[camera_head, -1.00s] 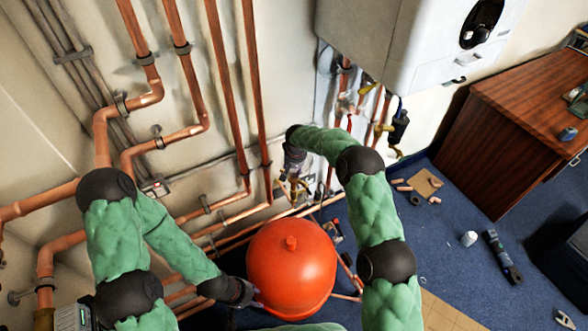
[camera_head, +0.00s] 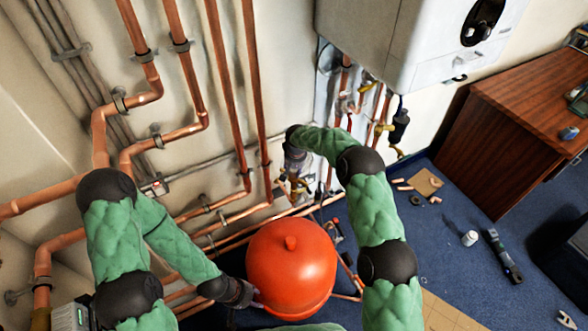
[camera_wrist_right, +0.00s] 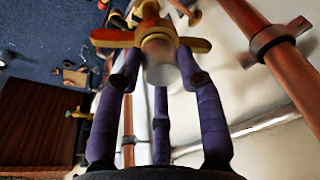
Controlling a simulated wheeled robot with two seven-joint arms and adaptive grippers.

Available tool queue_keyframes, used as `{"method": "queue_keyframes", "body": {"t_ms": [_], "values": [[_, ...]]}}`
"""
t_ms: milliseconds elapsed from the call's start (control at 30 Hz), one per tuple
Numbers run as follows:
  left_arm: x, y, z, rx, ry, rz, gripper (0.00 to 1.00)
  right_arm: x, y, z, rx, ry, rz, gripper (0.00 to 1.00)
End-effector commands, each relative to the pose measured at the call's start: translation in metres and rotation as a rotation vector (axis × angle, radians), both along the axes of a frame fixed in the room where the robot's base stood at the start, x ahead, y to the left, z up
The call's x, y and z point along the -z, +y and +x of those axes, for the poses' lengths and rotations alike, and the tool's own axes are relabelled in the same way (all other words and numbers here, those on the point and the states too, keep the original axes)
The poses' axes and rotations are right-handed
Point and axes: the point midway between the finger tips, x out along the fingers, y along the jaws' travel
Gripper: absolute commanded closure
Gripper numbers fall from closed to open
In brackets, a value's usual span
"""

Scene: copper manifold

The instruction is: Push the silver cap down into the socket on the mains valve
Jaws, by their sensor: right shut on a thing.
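In the right wrist view the silver cap (camera_wrist_right: 162,66) is a short, pale metal cylinder between the dark purple fingers of my right gripper (camera_wrist_right: 158,76). The fingers are shut on it. The mains valve (camera_wrist_right: 152,26), brass with yellow wings (camera_wrist_right: 112,38), lies straight beyond the cap and in line with it. The cap hides the socket, so I cannot tell how deep it sits. In the head view my right gripper (camera_head: 291,186) points down at the pipework by the wall; the cap is too small to make out there. My left gripper (camera_head: 256,300) is beside the red vessel, its fingers mostly hidden.
The round red vessel (camera_head: 291,265) stands between my arms. Copper pipes (camera_head: 229,90) run along the wall, and the white boiler (camera_head: 395,45) hangs above right. A wooden cabinet (camera_head: 520,130) stands at right. Loose fittings and a tool (camera_head: 504,257) lie on the blue floor.

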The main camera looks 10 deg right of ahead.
Motion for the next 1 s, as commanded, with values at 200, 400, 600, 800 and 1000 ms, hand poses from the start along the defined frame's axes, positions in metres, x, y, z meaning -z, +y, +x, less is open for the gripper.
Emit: {"method": "queue_keyframes", "body": {"t_ms": [200, 400, 600, 800, 1000], "values": [[0.0037, -0.0001, 0.0, 0.0, 0.0, 0.0, 0.6, 0.004, -0.0002, 0.0003, 0.0, -0.001, 0.0, 0.95], [0.0065, 0.0, 0.0, 0.0, 0.0, 0.0, 0.6, 0.0076, -0.0001, 0.0002, 0.0, -0.001, 0.0, 0.95], [0.0075, 0.0, 0.0, 0.0, 0.0, 0.0, 0.6, 0.009, -0.0002, 0.0002, 0.0, -0.001, 0.0, 0.95], [0.0073, 0.0, 0.0, 0.0, 0.0, 0.0, 0.6, 0.0086, -0.0001, 0.0002, 0.0, -0.001, 0.0, 0.57], [0.0073, 0.0, 0.0, 0.0, 0.0, 0.0, 0.6, 0.0087, -0.0001, 0.0002, 0.0, -0.001, 0.0, 0.35]]}}
